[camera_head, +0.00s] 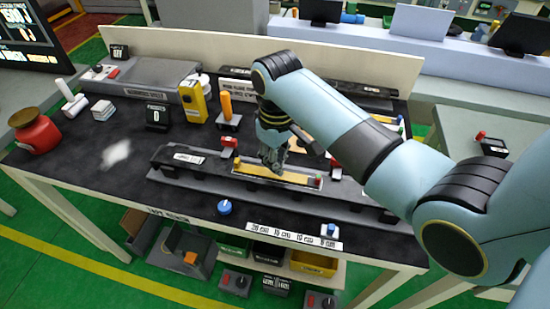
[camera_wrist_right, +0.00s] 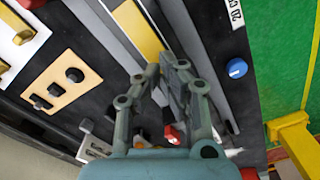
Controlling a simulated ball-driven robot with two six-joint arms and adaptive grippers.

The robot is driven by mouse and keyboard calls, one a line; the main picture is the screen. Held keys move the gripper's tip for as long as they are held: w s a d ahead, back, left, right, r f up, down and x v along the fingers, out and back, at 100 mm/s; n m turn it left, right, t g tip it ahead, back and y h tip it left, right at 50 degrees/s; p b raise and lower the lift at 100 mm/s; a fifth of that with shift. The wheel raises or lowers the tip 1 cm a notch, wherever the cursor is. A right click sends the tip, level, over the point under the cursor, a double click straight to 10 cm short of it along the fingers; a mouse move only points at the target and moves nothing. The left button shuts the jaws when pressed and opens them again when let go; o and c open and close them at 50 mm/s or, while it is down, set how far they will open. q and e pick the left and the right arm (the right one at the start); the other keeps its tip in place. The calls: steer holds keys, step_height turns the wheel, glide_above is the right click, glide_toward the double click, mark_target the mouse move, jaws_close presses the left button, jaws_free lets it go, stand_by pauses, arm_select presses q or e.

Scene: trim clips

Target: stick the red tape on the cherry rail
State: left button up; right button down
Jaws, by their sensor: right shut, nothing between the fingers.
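My right gripper (camera_head: 272,162) is shut and empty. It points down over a light rail with a yellow strip (camera_head: 290,177) on the black bench. In the right wrist view its closed fingertips (camera_wrist_right: 172,68) lie beside a yellow strip (camera_wrist_right: 138,30). I cannot tell whether they touch the rail. A red piece (camera_head: 228,141) sits on a dark block left of the gripper, and another red piece (camera_head: 335,164) lies to its right. A red piece (camera_wrist_right: 171,134) also shows behind the fingers in the right wrist view. I cannot tell which is the red tape or which rail is cherry. My left gripper is out of view.
A blue knob (camera_head: 225,207) and a label strip (camera_head: 293,236) are near the bench's front edge. An orange cylinder (camera_head: 226,104), a yellow box (camera_head: 194,101) and a red jar (camera_head: 36,132) stand to the left. The front left bench top is mostly clear.

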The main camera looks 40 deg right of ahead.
steer(key=shift+r, duration=2.55)
steer(key=shift+f, duration=0.1)
